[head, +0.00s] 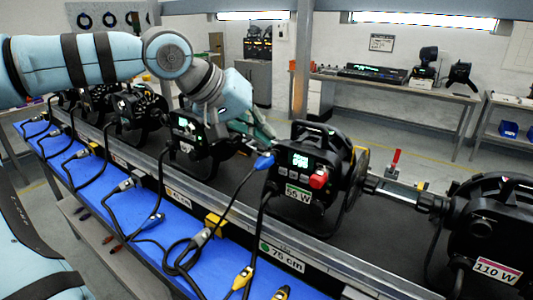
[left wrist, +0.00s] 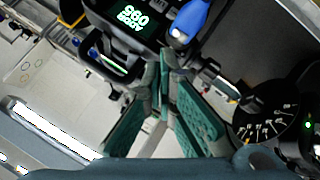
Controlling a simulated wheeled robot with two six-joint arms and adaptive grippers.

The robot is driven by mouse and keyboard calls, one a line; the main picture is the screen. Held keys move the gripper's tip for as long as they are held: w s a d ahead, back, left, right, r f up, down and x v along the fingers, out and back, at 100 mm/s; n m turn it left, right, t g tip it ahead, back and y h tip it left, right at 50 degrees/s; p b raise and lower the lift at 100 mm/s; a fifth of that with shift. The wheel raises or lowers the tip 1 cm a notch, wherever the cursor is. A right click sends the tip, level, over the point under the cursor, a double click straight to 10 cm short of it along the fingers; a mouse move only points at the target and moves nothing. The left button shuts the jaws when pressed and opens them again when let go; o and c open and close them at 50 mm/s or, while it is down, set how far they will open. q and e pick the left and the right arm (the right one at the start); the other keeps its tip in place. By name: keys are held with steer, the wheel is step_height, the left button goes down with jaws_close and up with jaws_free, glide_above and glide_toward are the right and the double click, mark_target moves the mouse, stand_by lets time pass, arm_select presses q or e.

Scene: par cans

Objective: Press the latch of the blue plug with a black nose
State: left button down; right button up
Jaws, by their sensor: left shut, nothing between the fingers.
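A blue plug (head: 265,161) sits at the panel of the black par can (head: 302,172) labelled 55 W, with a black cable hanging from it. It shows large at the top of the left wrist view (left wrist: 190,20); I cannot make out its nose or latch clearly. My left gripper (head: 264,138), with green finger pads, is shut and empty just above and behind the plug in the head view. In the left wrist view its fingertips (left wrist: 160,72) meet below the plug, apart from it in the picture. My right gripper is not in view.
More par cans stand along the rail, one labelled 110 W (head: 495,225) at right. Another blue connector (head: 152,220) and yellow connectors (head: 243,278) lie with cables on the blue mat (head: 120,228). A red-handled clamp (head: 394,162) stands behind.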

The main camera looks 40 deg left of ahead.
mark_target(264, 154)
arm_select(q)
steer(key=shift+f, duration=0.1)
stand_by(0.7)
steer(key=shift+f, duration=0.3)
steer(key=shift+f, duration=0.4)
stand_by(0.5)
steer(key=shift+r, duration=0.1)
steer(key=shift+r+p, duration=0.7)
steer(key=shift+p, duration=0.2)
step_height(264, 154, up, 5)
steer(key=p, duration=0.6)
